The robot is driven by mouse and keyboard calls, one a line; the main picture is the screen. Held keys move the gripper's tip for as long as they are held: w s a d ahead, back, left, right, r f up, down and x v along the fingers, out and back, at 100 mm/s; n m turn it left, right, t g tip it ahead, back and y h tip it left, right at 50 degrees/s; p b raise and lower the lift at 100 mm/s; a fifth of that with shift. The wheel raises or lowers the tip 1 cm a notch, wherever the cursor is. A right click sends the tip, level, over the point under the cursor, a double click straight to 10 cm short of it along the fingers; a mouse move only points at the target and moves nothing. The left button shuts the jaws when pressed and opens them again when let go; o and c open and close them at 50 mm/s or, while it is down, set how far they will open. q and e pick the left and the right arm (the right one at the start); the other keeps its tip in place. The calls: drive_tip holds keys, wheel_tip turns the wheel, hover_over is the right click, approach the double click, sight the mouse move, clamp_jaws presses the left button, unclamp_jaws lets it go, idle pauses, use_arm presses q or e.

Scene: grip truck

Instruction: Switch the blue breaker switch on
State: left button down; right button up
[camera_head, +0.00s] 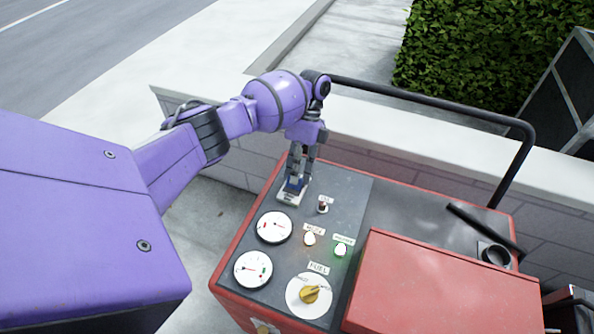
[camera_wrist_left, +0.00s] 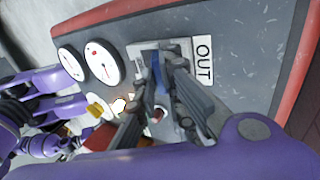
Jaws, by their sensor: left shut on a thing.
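The blue breaker switch (camera_head: 294,185) sits on a pale plate at the far left corner of the dark control panel (camera_head: 345,190). My left gripper (camera_head: 299,172) reaches down over it from above, with its fingers at the switch. In the left wrist view, the blue switch (camera_wrist_left: 160,68) shows between the two fingers of my left gripper (camera_wrist_left: 166,62), which are closed on it. An "OUT" label (camera_wrist_left: 203,62) lies beside the switch plate. The fingers hide part of the switch, so its exact position is hard to tell. My right gripper is not clearly seen in either view.
Two white gauges (camera_head: 274,227), a small toggle (camera_head: 322,205), an orange-lit lamp (camera_head: 309,238), a green lamp (camera_head: 340,250) and a yellow fuel knob (camera_head: 309,294) share the panel. A red cover (camera_head: 440,295) stands at right. A black rail (camera_head: 430,96) runs behind.

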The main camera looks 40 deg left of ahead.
use_arm(q)
drive_tip(key=shift+f, duration=0.1)
drive_tip(key=c, duration=2.1)
unclamp_jaws()
drive_tip(key=v, duration=1.2)
